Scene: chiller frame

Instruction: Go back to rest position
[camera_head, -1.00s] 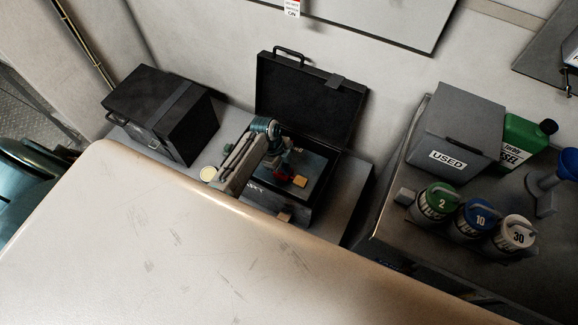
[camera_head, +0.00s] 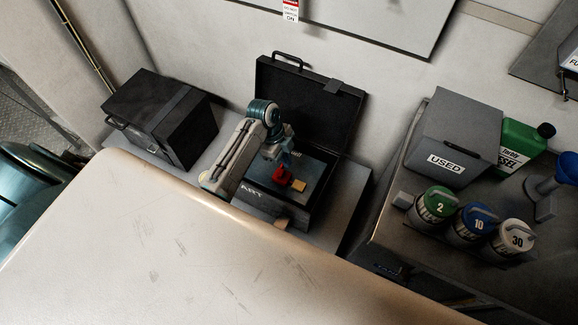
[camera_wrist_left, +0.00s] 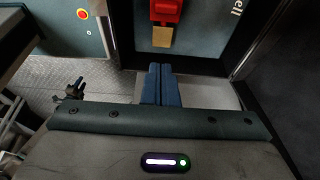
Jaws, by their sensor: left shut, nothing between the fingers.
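My left arm reaches over an open black case (camera_head: 325,112), and its gripper (camera_head: 288,158) is above the panel inside. In the left wrist view, the two blue fingers of the left gripper (camera_wrist_left: 160,84) are together and hold nothing. A red part (camera_head: 282,176) and a small yellow block (camera_head: 299,185) are on the panel. In the left wrist view the red part (camera_wrist_left: 165,12) and yellow block (camera_wrist_left: 162,37) lie just beyond the fingertips, with a gap between. My right gripper is not in the head view.
A closed black case (camera_head: 160,118) stands to the left. On the right are a grey box marked USED (camera_head: 455,125), a green container (camera_head: 518,143), several lidded cans including a green one (camera_head: 436,205), and a blue funnel (camera_head: 555,178). A pale surface (camera_head: 150,240) fills the foreground.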

